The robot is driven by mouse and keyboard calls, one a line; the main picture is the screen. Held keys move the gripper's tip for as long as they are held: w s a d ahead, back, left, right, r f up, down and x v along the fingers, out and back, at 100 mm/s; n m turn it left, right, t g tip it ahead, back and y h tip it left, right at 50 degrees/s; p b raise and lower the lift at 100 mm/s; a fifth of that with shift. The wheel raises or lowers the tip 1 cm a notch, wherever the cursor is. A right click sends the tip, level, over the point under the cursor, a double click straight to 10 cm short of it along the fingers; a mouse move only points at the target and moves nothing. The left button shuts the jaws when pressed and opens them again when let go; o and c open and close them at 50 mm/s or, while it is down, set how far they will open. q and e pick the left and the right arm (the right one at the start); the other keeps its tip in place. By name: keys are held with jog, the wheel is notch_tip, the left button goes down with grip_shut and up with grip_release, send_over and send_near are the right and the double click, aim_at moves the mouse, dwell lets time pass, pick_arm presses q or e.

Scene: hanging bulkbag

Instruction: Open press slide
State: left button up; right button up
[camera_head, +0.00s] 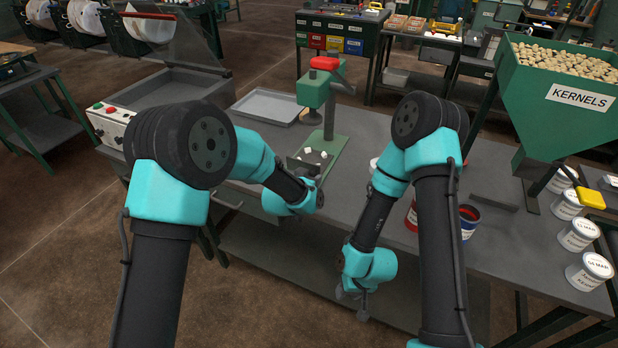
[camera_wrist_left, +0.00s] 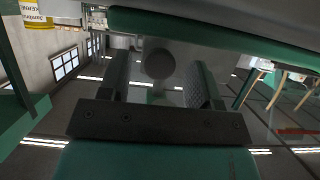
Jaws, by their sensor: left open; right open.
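The green press (camera_head: 330,118) with a red top (camera_head: 324,63) stands on the workbench. A dark plate-like part, which looks like its slide (camera_head: 306,166), is low at its front with small white pieces on or near it. My left gripper (camera_head: 314,190) is at the front of this part, partly hidden by my own wrist. In the left wrist view its fingers (camera_wrist_left: 160,88) are apart, with a round grey knob (camera_wrist_left: 158,63) showing between them. I cannot tell whether they touch it. My right gripper (camera_head: 351,302) is open and empty, low in front of the bench edge.
A grey tray (camera_head: 268,106) lies left of the press. A machine with a clear raised lid (camera_head: 168,50) stands at the bench's left end. A red can (camera_head: 411,216) and a blue can (camera_head: 468,222) stand right of the press. A green kernel hopper (camera_head: 560,100) and white cans (camera_head: 589,270) are at right.

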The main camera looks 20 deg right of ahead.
pick_arm(q)
jog(key=shift+w+d+f, duration=0.15)
jog(key=shift+w+d, duration=0.05)
jog(key=shift+w, duration=0.1)
grip_shut()
dwell(0.5)
